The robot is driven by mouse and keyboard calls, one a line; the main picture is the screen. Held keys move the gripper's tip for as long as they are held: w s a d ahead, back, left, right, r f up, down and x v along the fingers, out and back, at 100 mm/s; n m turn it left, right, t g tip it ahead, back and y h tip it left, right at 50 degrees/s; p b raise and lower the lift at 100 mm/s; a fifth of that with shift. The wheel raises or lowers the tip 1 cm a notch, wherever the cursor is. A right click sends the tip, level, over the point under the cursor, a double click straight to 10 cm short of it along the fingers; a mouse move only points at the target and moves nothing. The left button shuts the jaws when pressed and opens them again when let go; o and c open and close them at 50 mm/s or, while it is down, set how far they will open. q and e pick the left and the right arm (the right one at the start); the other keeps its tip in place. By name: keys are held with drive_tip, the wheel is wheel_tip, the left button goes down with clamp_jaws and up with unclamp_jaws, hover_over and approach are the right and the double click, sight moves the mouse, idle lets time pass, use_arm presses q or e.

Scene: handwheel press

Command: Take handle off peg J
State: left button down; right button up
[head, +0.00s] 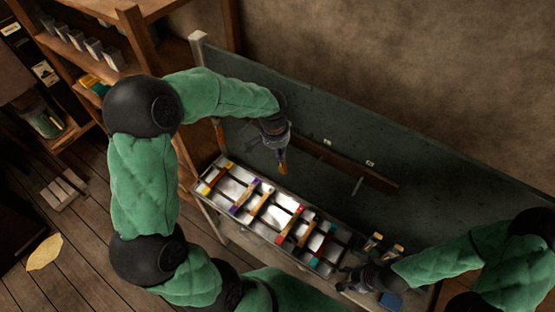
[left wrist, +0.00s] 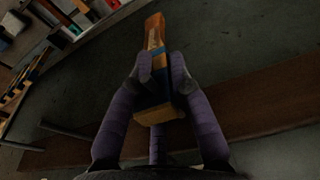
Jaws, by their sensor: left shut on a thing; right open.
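My left gripper (head: 279,150) is in front of the green board, at the left part of the brown peg rail (head: 335,163). It is shut on a wooden handle (head: 283,167), whose orange end points down. In the left wrist view the handle (left wrist: 155,45) has a blue band and lies between the purple fingers (left wrist: 158,75). Whether the handle touches a peg is hidden. A bare metal peg (head: 357,186) sticks out of the rail further right. I cannot read the peg letters on the small labels. My right gripper (head: 352,280) is open near the tray's right end.
A metal tray (head: 229,221) below the board holds several handles with coloured bands in its slots. Small upright pieces (head: 372,242) stand right of it, near my right arm. Wooden shelves (head: 75,75) stand at left. The board's right part is clear.

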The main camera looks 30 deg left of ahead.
use_arm(q)
drive_tip(key=shift+a+r, duration=0.15)
drive_tip(key=shift+r, duration=0.2)
drive_tip(key=s, duration=0.7)
drive_tip(key=shift+a+b, duration=0.25)
drive_tip(key=shift+b, duration=0.15)
idle(1.1)
drive_tip(key=shift+f, duration=0.1)
